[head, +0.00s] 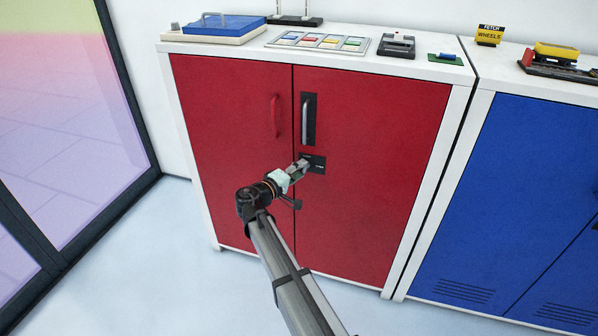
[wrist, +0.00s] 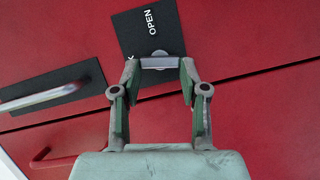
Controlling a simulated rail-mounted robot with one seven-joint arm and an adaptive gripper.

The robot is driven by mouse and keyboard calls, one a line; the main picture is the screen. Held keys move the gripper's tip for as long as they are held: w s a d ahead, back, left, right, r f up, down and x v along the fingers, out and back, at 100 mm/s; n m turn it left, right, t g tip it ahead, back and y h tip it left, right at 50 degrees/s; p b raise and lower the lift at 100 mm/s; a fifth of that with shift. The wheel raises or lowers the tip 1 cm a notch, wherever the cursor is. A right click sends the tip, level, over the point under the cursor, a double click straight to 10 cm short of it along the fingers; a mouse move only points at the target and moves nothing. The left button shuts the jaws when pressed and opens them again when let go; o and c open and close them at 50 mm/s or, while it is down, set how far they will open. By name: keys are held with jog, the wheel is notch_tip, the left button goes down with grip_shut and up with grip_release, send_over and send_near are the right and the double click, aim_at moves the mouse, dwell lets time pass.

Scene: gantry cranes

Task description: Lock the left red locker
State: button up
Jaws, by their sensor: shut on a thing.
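The red locker (head: 376,140) stands in a white frame, with two doors that look shut. A black lock plate (head: 318,167) sits on the right door beside the seam. In the wrist view the plate (wrist: 130,28) reads "OPEN"; a second label is mostly hidden, with only a "K" showing. A grey lock knob (wrist: 160,63) projects from the plate. My gripper (head: 304,163) is at the plate, and in the wrist view its fingertips (wrist: 159,70) are closed on the knob's two sides. The knob lies crosswise between the fingers.
A grey handle on a black plate (head: 308,118) is above the lock; a red handle (head: 275,116) is on the left door. A blue locker (head: 522,190) stands to the right. Several items lie on the white top (head: 416,67). The floor (head: 160,260) in front is clear.

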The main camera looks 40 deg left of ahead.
jog(key=shift+f+n+t, duration=0.15)
jog(key=shift+n+t, duration=0.35)
jog(key=shift+n, duration=0.5)
jog(key=o, duration=1.1)
jog(key=shift+o, duration=0.2)
jog(key=shift+s, duration=0.1)
jog(key=s, duration=1.1)
jog(key=shift+s, duration=0.4)
jog(key=shift+a, duration=0.1)
